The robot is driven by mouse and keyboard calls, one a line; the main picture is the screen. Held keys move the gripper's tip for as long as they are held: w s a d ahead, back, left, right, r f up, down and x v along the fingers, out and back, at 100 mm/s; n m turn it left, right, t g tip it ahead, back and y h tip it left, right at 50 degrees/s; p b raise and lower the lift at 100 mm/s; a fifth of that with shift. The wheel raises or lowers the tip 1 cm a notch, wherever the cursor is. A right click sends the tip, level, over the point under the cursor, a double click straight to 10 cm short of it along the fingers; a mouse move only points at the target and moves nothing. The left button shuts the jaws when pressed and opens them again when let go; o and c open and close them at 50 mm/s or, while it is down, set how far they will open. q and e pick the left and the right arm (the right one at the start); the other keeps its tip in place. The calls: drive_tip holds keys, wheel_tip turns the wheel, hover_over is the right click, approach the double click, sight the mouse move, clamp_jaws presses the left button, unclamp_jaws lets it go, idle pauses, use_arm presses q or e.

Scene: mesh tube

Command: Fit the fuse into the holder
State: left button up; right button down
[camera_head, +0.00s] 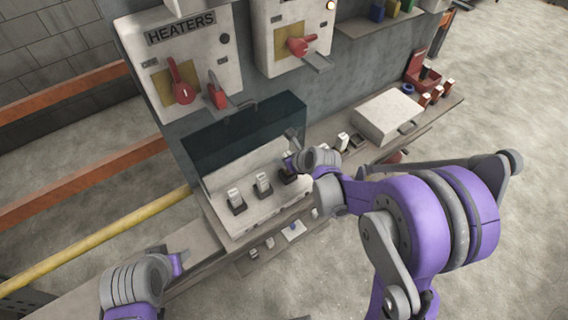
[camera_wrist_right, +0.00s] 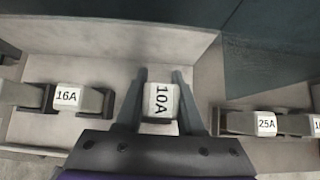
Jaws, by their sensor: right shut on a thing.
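My right gripper (camera_head: 292,163) is at the right end of the row inside the open fuse box (camera_head: 228,222). In the right wrist view its two fingers (camera_wrist_right: 160,100) are shut on a white fuse marked 10A (camera_wrist_right: 160,98), one finger on each side. A dark holder (camera_head: 288,178) shows just below the gripper in the head view. The gripper hides how deep the fuse sits in it. My left gripper (camera_head: 178,262) is at the lower left, away from the box, and its fingers are too small to read.
Fuses marked 16A (camera_wrist_right: 67,97) and 25A (camera_wrist_right: 265,123) flank the held one. A pale box (camera_head: 388,117) and a red tray (camera_head: 422,75) are on the shelf at right.

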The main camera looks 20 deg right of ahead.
drive_tip(key=shift+f, duration=1.45)
drive_tip(key=shift+f, duration=0.2)
drive_tip(key=c, duration=0.5)
unclamp_jaws()
drive_tip(key=shift+w, duration=0.1)
